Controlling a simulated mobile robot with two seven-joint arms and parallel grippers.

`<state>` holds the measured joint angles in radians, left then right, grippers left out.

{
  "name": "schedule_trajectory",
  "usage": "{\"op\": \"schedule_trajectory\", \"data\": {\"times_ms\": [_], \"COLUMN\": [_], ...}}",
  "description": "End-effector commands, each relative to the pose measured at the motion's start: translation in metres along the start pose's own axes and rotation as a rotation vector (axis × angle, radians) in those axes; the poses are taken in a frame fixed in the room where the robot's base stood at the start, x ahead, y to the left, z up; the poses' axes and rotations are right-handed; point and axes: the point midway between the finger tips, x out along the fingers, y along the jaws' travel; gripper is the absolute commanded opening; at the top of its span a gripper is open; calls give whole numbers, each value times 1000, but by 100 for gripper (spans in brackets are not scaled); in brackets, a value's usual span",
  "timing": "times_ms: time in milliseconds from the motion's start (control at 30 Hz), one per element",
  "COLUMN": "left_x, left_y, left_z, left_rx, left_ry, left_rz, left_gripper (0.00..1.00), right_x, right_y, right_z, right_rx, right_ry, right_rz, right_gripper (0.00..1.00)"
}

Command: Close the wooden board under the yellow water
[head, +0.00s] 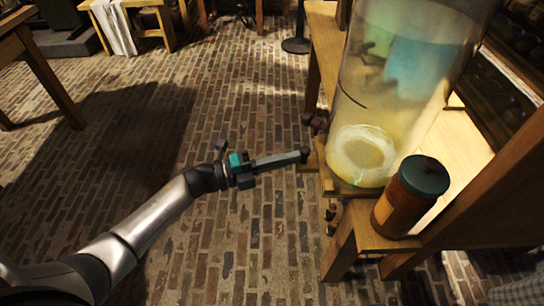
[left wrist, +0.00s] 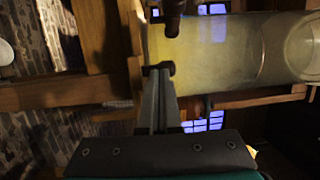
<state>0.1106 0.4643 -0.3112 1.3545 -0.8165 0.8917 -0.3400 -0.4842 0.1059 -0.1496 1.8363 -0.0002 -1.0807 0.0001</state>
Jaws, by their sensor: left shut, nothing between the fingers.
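A tall glass jar of yellow water (head: 385,110) stands on a wooden stand at the right of the head view; in the left wrist view the jar (left wrist: 215,45) lies across the top. Wooden board edges (head: 328,182) show under the jar's left side, and a small piece sticks out left near my fingertips. How far the board is open cannot be told. My left gripper (head: 303,155) is shut and empty, pointing right, its tips just left of the jar's base. In the left wrist view its tips (left wrist: 159,69) overlap the jar's edge; contact is unclear. My right gripper is not in view.
A dark tap (head: 316,121) sticks out at the jar's left, above my fingertips. A brown jar with a dark green lid (head: 410,197) stands on the stand's front corner. The brick floor (head: 245,110) left of the stand is clear. A wooden stool (head: 140,15) stands far back.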

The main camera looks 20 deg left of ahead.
Motion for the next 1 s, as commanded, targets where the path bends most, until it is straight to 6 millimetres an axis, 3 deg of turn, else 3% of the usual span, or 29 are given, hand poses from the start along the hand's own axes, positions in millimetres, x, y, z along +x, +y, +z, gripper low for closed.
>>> {"op": "schedule_trajectory", "data": {"times_ms": [33, 333, 500, 700, 1000], "left_x": [15, 90, 126, 156, 174], "left_y": [-2, 3, 6, 8, 10], "left_z": [-5, -25, -35, -43, -47], "left_rx": [1, 1, 1, 1, 1], "left_ry": [5, 6, 5, 4, 1], "left_rz": [-8, -10, -8, -6, -3], "left_gripper": [0, 0, 0, 0, 0], "right_x": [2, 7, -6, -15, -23], "right_y": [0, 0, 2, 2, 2], "right_z": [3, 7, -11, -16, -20], "right_rx": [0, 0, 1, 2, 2], "right_ry": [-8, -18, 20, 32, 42], "right_rz": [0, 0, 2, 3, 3], "right_gripper": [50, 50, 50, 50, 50]}}
